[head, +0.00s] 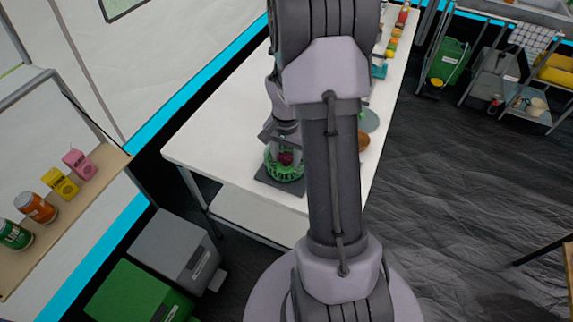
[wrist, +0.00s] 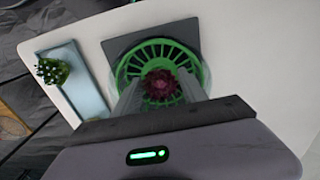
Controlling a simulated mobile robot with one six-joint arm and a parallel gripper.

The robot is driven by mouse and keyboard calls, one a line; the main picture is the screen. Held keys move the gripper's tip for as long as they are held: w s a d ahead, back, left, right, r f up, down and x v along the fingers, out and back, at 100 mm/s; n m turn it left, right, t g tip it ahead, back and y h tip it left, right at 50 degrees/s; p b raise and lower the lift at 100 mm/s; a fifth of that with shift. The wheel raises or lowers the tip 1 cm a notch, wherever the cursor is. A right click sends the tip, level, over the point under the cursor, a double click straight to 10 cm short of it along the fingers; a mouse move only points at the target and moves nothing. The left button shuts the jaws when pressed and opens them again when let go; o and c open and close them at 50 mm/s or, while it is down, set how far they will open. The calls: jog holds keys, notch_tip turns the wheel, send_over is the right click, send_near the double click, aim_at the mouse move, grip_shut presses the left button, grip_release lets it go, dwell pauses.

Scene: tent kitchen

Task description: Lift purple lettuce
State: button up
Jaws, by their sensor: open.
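The purple lettuce (wrist: 160,84) is a small dark red-purple leafy head. It sits in a round green slatted basket (wrist: 128,66), near the basket's middle. In the head view the lettuce (head: 285,158) shows in the green basket (head: 284,173) at the near end of the white table. My gripper (wrist: 160,92) is open, its two grey fingers reaching down into the basket on either side of the lettuce. Whether the fingers touch it I cannot tell. In the head view my gripper (head: 285,150) is just above the basket, partly hidden by my arm.
The basket stands on a dark square mat (wrist: 182,32) on the white table (head: 225,110). A pale blue tray (wrist: 86,92) with a green leafy plant (wrist: 52,71) lies left of it in the wrist view. Bins (head: 176,249) and a shelf (head: 110,160) with cans stand left.

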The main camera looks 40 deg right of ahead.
aim_at(286, 156)
jog(key=shift+r, duration=0.1)
jog(key=shift+c, duration=0.4)
jog(key=c, duration=0.7)
notch_tip(286, 156, up, 9)
jog(key=p, duration=0.7)
jog(key=shift+r, duration=0.15)
